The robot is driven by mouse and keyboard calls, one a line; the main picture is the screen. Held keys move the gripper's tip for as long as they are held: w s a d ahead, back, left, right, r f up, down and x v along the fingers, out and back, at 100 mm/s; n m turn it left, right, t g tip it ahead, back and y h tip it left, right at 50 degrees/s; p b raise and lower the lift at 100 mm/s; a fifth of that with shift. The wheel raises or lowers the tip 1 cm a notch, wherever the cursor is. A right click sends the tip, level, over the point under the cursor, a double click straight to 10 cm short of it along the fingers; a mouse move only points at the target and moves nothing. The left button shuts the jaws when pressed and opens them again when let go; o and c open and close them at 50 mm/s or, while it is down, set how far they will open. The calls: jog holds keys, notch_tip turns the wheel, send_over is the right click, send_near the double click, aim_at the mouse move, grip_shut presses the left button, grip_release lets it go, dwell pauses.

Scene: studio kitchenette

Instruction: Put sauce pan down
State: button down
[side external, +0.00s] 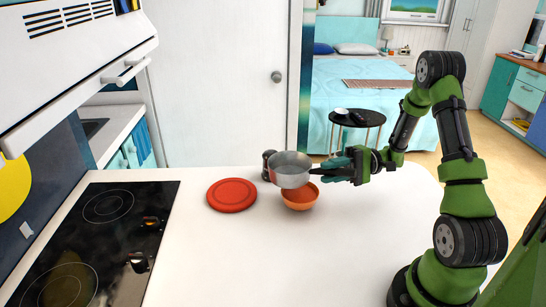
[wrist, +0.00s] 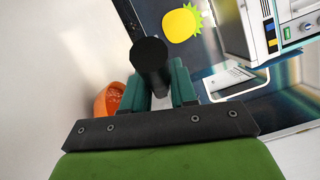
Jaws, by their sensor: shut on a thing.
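In the wrist view, the dark handle (wrist: 151,56) is between the two teal fingers of my gripper (wrist: 165,85); the pan's body is hard to make out there. The bowl also shows in the wrist view (wrist: 106,98), left of the fingers. The pan hides part of the bowl's far side in the side view.
A red round plate-like disc (side external: 231,195) lies on the white counter (side external: 260,260), left of the bowl. A black cooktop (side external: 95,235) is at the left. The counter's front middle is clear.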

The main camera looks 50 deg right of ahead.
jog(key=w+a+r+m+t+h, duration=0.1)
jog(key=w+a+m+t+h, duration=0.15)
jog(key=w+a, duration=0.6)
jog(key=w+a+r+m+t+h, duration=0.2)
jog(key=w+a+t, duration=0.15)
jog(key=a, duration=0.95)
jog(key=shift+w+d+f+m+t+h, duration=0.5)
jog(key=shift+d+f+h, duration=0.2)
jog(key=shift+f, duration=0.95)
jog(key=shift+w+d+f+m+t+h, duration=0.4)
jog(key=shift+d+f+m+h, duration=0.3)
jog(key=shift+f, duration=0.9)
jog(key=shift+w+d+f+m+t+h, duration=0.45)
jog(key=shift+d+f+h, duration=0.25)
jog(key=shift+f, duration=1.05)
jog(key=c, duration=0.9)
grip_release()
